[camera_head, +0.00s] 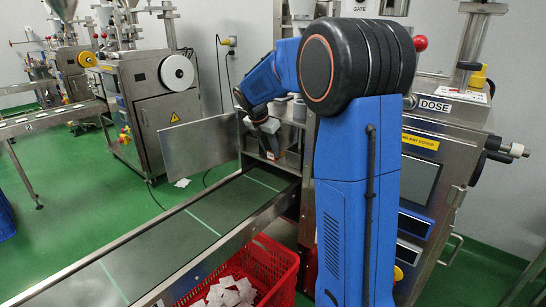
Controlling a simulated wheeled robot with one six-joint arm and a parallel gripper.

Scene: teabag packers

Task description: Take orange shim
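My blue arm reaches down into the open compartment (287,165) of the steel machine at the middle. My gripper (269,150) is dark and small at the arm's end, in the compartment's opening. I cannot tell whether its fingers are open or shut, or whether they hold anything. No orange shim can be made out clearly. A small brownish patch shows just right of the gripper, too small to name. My own arm hides the right part of the compartment.
The compartment's steel door (198,146) stands open to the left. A green-marked conveyor (190,232) runs below it. A red crate (284,267) of teabags (228,292) stands beside the conveyor. Another packer (150,110) stands back left. Green floor is open at left.

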